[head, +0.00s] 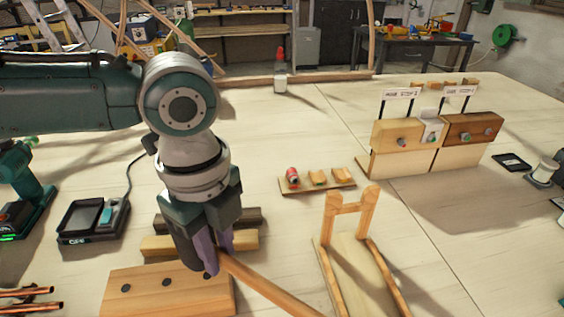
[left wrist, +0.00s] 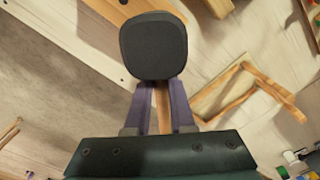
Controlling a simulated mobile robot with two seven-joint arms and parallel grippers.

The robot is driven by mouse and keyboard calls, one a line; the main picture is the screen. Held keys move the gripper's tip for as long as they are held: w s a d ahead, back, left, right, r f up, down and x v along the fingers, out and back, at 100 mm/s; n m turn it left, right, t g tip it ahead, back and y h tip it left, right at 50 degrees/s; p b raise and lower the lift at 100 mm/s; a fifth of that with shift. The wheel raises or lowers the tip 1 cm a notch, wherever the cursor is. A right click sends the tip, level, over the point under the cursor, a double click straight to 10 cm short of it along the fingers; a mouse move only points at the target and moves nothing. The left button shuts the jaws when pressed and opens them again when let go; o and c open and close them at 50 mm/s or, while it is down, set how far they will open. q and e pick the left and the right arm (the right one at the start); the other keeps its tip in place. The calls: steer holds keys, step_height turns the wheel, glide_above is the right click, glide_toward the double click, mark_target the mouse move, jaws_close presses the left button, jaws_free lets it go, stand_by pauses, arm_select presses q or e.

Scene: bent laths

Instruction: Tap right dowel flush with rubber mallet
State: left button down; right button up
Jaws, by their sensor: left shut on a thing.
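My left gripper (head: 212,268) points down at the lower left of the head view, above a wooden board. Its purple fingers are shut on the wooden handle of the mallet (head: 270,288), which slants down to the right out of frame. In the left wrist view the mallet's black, rounded head (left wrist: 155,45) sits just beyond the fingertips (left wrist: 160,95). A board with dark round spots (head: 150,293) lies beneath; I cannot tell whether these are dowels or holes. Two upright wooden blocks at the right, one light (head: 385,136) and one brown (head: 452,130), bear small round ends. My right gripper is not in view.
A wooden frame (head: 332,222) stands right of my gripper. A small rack (head: 334,184) with a red-ended item lies behind it. A black scale-like tray (head: 82,219) and a green drill (head: 22,178) are at the left.

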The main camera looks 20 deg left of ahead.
arm_select(q)
steer(key=shift+f, duration=0.15)
step_height(320, 180, up, 4)
steer(key=p, duration=0.4)
steer(key=shift+r, duration=0.2)
steer(key=shift+f, duration=0.2)
